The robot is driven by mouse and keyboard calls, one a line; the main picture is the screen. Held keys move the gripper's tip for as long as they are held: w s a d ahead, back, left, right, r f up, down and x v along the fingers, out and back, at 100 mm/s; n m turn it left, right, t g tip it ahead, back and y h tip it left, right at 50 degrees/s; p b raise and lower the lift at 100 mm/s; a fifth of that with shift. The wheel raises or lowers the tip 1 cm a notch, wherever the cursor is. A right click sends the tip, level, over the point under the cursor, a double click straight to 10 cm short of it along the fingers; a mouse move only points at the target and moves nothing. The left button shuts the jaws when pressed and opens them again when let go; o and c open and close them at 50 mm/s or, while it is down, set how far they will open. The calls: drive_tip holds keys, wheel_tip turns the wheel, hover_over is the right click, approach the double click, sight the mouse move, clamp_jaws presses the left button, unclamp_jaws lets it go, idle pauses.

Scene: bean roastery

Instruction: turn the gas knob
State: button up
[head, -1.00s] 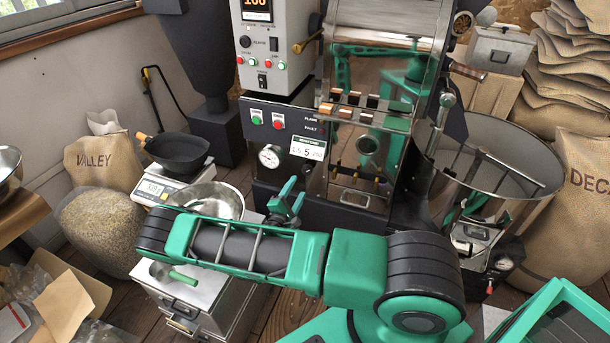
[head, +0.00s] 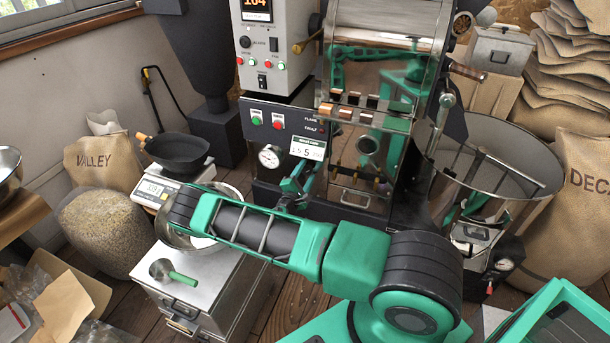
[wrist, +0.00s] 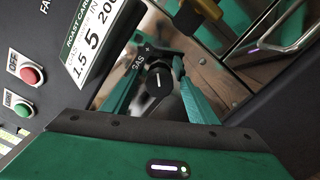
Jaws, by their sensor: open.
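The gas knob (wrist: 159,80) is a round black knob with a white pointer line, beside a "GAS" label in the wrist view. My gripper (wrist: 157,60) is open, with one green finger on each side of the knob. I cannot tell whether either finger touches it. In the head view my gripper (head: 297,186) is at the front panel (head: 262,152) of the roaster, just below the white roast card (head: 308,148). The gripper and wrist hide the knob there.
A green button (wrist: 22,107) and a red button (wrist: 30,76) sit on the panel left of the card. A gauge (head: 269,157) is left of my gripper. A metal bowl (head: 172,232) and steel box (head: 200,287) stand under my arm. The cooling drum (head: 490,172) is right.

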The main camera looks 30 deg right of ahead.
drive_tip(key=c, duration=1.1)
drive_tip(key=shift+o, duration=0.2)
drive_tip(key=shift+m, duration=0.4)
drive_tip(key=o, duration=1.1)
drive_tip(key=shift+c, duration=0.2)
drive_tip(key=v, duration=1)
drive_tip(key=shift+s+a, duration=0.25)
drive_tip(key=shift+a, duration=0.05)
